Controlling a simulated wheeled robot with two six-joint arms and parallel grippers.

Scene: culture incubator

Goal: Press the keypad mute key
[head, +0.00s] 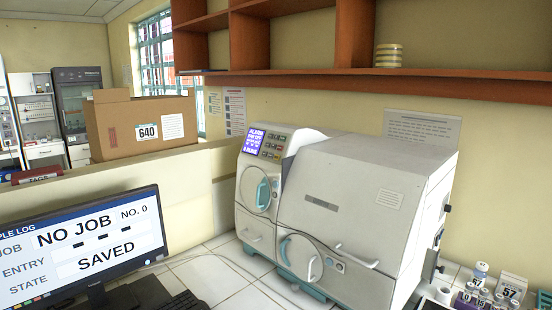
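The culture incubator (345,195) stands on the white tiled bench, with its doors closed. Its keypad (272,147) is on the upper left front, beside a small blue-purple screen (253,140) with white text that looks like an alarm message. The keys are small and coloured; their labels are too small to read, so I cannot tell which is the mute key. Neither of my grippers is in the head view.
A monitor (85,247) at the lower left reads "NO JOB", "NO. 0", "SAVED". A keyboard (183,301) lies at the bottom edge. A cardboard box (140,125) marked 640 sits behind a low partition. Labelled vials (480,273) stand at the lower right. A shelf (400,84) overhangs the incubator.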

